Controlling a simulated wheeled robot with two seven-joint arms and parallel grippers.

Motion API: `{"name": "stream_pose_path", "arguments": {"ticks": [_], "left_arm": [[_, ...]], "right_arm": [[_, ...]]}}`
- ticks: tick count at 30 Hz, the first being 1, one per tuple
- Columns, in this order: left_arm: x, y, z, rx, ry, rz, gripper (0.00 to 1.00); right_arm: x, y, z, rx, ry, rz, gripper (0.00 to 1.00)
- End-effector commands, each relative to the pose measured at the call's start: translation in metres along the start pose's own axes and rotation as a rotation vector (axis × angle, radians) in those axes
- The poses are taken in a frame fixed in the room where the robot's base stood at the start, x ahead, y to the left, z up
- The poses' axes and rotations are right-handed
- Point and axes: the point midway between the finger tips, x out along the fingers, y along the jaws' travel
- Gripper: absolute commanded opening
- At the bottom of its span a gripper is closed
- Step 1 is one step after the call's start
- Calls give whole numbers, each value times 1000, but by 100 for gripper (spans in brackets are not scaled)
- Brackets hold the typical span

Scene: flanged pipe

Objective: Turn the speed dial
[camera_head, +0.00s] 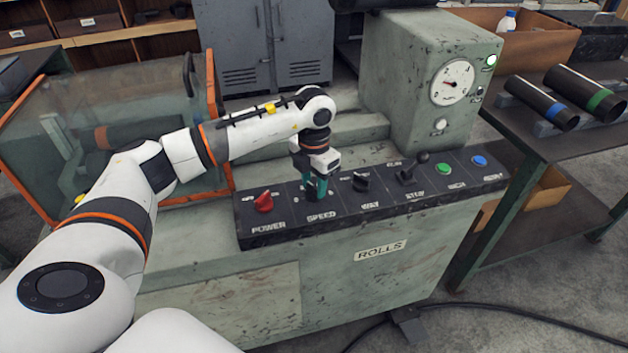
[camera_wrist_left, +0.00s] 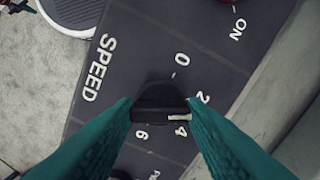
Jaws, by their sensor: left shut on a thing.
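The speed dial (camera_wrist_left: 158,100) is a black knob on the dark control panel (camera_head: 285,218), with the numbers 0, 2, 4 and 6 around it and the word SPEED beside it in the left wrist view. A white mark on the knob points toward the 4. My left gripper (camera_head: 316,188) reaches down onto the dial from above. Its teal fingers (camera_wrist_left: 160,112) are closed on the two sides of the knob. In the head view the gripper hides most of the dial. My right gripper is not in view.
A red POWER knob (camera_head: 264,201) sits left of the dial. A black knob (camera_head: 361,181), a lever (camera_head: 407,173), a green button (camera_head: 443,168) and a blue button (camera_head: 480,161) sit to the right. A gauge (camera_head: 452,82) stands behind. A table with pipes (camera_head: 542,103) is at right.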

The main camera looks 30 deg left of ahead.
Motion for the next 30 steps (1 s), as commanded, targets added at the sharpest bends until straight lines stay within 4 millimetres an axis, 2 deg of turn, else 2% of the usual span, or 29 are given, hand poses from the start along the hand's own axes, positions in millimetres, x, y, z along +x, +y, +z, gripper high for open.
{"name": "stream_pose_path", "arguments": {"ticks": [21,30], "left_arm": [[-2,-1,0,-682,1,-1,15],[-2,-1,0,-924,1,-1,15]], "right_arm": [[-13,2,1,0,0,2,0],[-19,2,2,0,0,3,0]]}}
